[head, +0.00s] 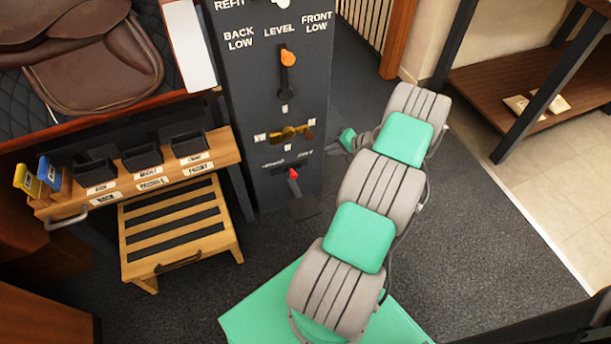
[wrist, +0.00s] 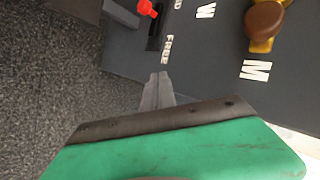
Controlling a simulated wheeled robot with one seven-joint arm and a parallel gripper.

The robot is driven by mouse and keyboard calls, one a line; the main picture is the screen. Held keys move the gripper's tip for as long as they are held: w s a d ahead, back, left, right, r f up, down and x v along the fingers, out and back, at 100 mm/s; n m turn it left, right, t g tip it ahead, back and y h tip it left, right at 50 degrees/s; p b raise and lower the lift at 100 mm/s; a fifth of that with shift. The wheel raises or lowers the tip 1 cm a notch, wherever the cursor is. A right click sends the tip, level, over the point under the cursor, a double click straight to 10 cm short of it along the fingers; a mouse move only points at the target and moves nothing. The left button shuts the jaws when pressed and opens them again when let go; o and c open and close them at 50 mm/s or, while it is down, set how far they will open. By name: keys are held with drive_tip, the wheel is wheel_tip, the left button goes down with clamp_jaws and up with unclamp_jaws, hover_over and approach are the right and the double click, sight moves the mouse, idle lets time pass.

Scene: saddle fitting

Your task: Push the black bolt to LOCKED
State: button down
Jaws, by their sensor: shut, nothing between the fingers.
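A small piece with a red tip (head: 293,174) sits low on the dark panel (head: 262,100), beneath a blurred label at left and a FREE label (head: 306,154) at right. In the wrist view the red tip (wrist: 148,8) is at the top edge, by a dark slot (wrist: 155,36) with FREE (wrist: 167,49) beside it. I take this for the bolt; its black part is hard to make out. My gripper (head: 333,149) is shut and empty, right of the red tip and apart from it. Its narrow fingers (wrist: 160,80) point toward the FREE label in the wrist view.
Above it on the panel are a brass knob (head: 290,133) and an orange-tipped lever (head: 287,58). A wooden step (head: 178,232) and a bench with dark bins (head: 187,143) stand left. Carpet (head: 500,240) is clear to the right of my arm.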

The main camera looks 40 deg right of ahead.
drive_tip(key=s+n, duration=0.1)
drive_tip(key=n, duration=0.3)
drive_tip(key=s+a+f+n+g+y, duration=0.1)
drive_tip(key=n, duration=0.2)
drive_tip(key=s+a+n+g, duration=0.1)
drive_tip(key=n, duration=0.3)
drive_tip(key=shift+s+a+f+n+y, duration=0.25)
drive_tip(key=shift+s+f+n+y, duration=0.05)
drive_tip(key=shift+s+f, duration=0.05)
drive_tip(key=w+a+f+b, duration=0.3)
drive_tip(key=w+a+f, duration=0.3)
drive_tip(key=a+f, duration=0.1)
drive_tip(key=shift+w, duration=0.4)
